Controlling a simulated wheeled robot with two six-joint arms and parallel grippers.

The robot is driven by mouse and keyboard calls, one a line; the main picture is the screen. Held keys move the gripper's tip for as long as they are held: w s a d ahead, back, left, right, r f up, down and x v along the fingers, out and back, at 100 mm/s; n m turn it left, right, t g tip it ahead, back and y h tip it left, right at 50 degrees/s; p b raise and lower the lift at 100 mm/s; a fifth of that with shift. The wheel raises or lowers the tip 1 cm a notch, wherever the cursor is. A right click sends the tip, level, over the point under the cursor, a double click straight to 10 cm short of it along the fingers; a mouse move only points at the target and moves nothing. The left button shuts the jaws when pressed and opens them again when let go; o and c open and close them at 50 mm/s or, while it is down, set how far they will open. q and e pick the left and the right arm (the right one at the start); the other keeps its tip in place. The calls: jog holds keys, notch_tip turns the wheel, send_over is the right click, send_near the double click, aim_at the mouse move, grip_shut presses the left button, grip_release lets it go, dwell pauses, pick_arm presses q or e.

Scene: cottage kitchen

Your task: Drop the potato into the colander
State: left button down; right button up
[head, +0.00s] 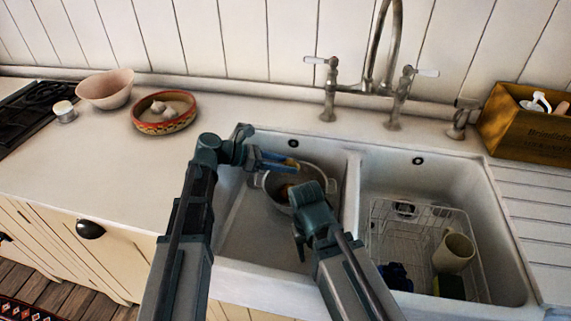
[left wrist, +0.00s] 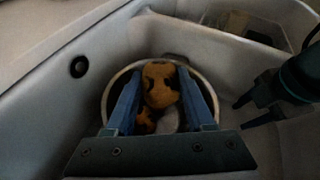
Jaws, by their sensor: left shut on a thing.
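My left gripper (head: 280,163) is shut on the potato, over the colander in the left sink basin. In the left wrist view the potato (left wrist: 160,85) is orange-brown with dark patches, between the two blue fingers. Only a bit of the potato (head: 292,163) shows in the head view. The colander (head: 266,182) is a round grey metal bowl with handles; its rim (left wrist: 108,100) surrounds the potato in the wrist view. Another brownish piece (left wrist: 144,122) and a pale grey one lie inside it. My right gripper (left wrist: 239,114) is beside the colander, its fingers apart and empty.
The right basin holds a wire rack (head: 385,222) with a cream mug (head: 454,252). A tap (head: 372,80) stands behind the basins. A wooden box (head: 520,127) is at right.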

pick_arm(q)
jog(key=shift+c, duration=0.9)
grip_release()
pick_arm(e)
notch_tip(320, 180, up, 5)
jog(key=p, duration=0.5)
pick_arm(q)
jog(key=v, duration=1.3)
jog(key=shift+a, duration=0.4)
jog(key=shift+r, duration=0.1)
